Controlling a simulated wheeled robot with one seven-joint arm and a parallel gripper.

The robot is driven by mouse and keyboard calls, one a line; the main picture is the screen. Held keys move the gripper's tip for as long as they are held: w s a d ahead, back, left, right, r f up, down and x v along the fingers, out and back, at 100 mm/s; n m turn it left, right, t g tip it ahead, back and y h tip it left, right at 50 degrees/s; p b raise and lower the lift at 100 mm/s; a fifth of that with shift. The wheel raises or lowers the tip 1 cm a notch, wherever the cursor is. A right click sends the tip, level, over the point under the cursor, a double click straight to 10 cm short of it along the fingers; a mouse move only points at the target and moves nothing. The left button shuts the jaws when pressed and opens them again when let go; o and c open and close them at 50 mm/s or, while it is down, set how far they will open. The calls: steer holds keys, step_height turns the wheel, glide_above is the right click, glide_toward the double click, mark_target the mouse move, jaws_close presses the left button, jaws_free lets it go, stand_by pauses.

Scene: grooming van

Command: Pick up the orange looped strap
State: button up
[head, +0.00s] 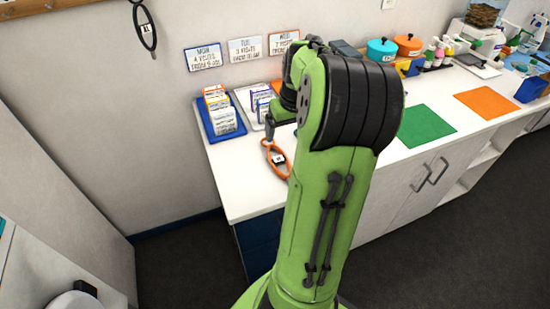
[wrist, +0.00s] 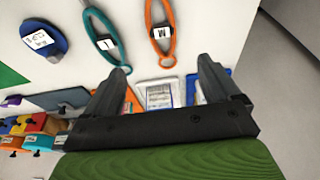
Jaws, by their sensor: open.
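The orange looped strap (head: 278,159) lies on the white counter just left of my arm in the head view, with a small dark-lettered tag on it. In the wrist view the orange strap (wrist: 161,33) is at top centre, its tag reading M, its loop running out of the top edge. My gripper (wrist: 164,66) is open and empty. Its two fingers show either side of the strap's near end in the wrist view; the height between them cannot be told. In the head view my arm hides most of the gripper.
A teal strap (wrist: 103,42) lies beside the orange one, with a blue round labelled item (wrist: 43,40) farther left. A blue tray (head: 222,137) of cards stands behind the strap. A green mat (head: 428,125) and an orange mat (head: 487,103) lie to the right.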

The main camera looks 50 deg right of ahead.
steer(key=b, duration=0.3)
glide_above(278, 158)
steer(key=s+a, duration=0.1)
steer(key=s, duration=0.1)
step_height(278, 158, down, 10)
steer(key=shift+w+f, duration=0.1)
steer(key=b+x, duration=0.1)
steer(key=x, duration=0.4)
steer(key=shift+w, duration=0.15)
steer(key=c, duration=1.2)
step_height(278, 158, up, 10)
steer(key=p, duration=0.2)
steer(key=shift+p, duration=0.4)
